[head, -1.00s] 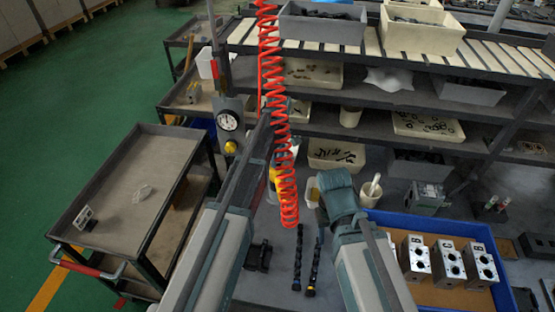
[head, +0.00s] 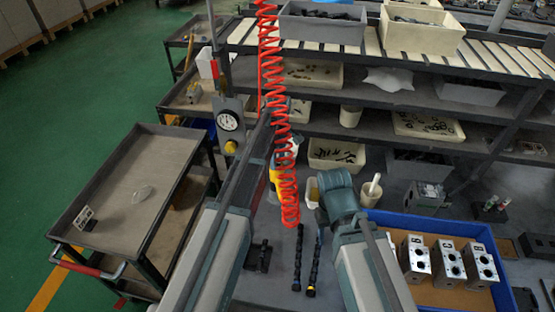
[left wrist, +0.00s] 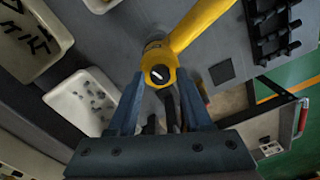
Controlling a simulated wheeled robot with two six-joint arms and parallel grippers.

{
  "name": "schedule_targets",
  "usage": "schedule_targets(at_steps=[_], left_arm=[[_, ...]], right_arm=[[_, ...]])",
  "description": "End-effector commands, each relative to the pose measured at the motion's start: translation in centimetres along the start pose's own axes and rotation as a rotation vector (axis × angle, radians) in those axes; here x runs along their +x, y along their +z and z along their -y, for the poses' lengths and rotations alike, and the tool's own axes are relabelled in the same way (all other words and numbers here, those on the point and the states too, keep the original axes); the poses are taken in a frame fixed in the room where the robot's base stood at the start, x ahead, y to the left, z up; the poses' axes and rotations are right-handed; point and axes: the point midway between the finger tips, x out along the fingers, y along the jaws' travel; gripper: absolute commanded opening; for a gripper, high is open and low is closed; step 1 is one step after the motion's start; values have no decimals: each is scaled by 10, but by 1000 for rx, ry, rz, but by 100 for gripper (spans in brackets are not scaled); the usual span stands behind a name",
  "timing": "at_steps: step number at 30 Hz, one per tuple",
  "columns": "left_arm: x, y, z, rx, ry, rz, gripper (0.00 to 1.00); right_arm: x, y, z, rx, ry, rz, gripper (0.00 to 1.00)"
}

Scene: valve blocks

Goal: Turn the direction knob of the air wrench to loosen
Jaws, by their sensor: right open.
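The yellow air wrench (left wrist: 203,22) fills the top middle of the left wrist view. The dark round knob (left wrist: 160,74) with a light mark is on its near end. My left gripper's fingers (left wrist: 160,82) stand on either side of that end, close to it. I cannot tell whether they press on it. In the head view, a little yellow of the wrench (head: 274,181) shows beside the red hose, and my left arm hides much of it. My right arm comes in at the lower right, and its gripper is hidden behind its wrist.
A coiled red hose (head: 276,130) hangs in front of my left arm. Two dark rods (head: 313,262) lie on the bench between the arms. A blue tray (head: 488,237) with metal valve blocks (head: 414,256) stands at the right. Shelves with bins are behind.

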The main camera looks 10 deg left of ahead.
Motion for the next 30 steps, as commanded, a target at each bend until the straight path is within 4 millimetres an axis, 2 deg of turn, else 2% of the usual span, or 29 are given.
schedule_targets(at_steps=[11, 17, 23, 30], left_arm=[[-1, 0, 0, 1, 0, 0, 62], [-9, 0, 0, 1, 0, 0, 62], [-30, 0, 0, 1, 0, 0, 62], [-67, 0, 0, 1, 0, 0, 62]], right_arm=[[-1, 0, 0, 0, 0, 0, 50], [-9, 0, -1, 0, 0, 0, 50], [-30, 2, -3, 0, 0, 0, 50], [-66, 4, -6, 7, -1, 0, 50]])
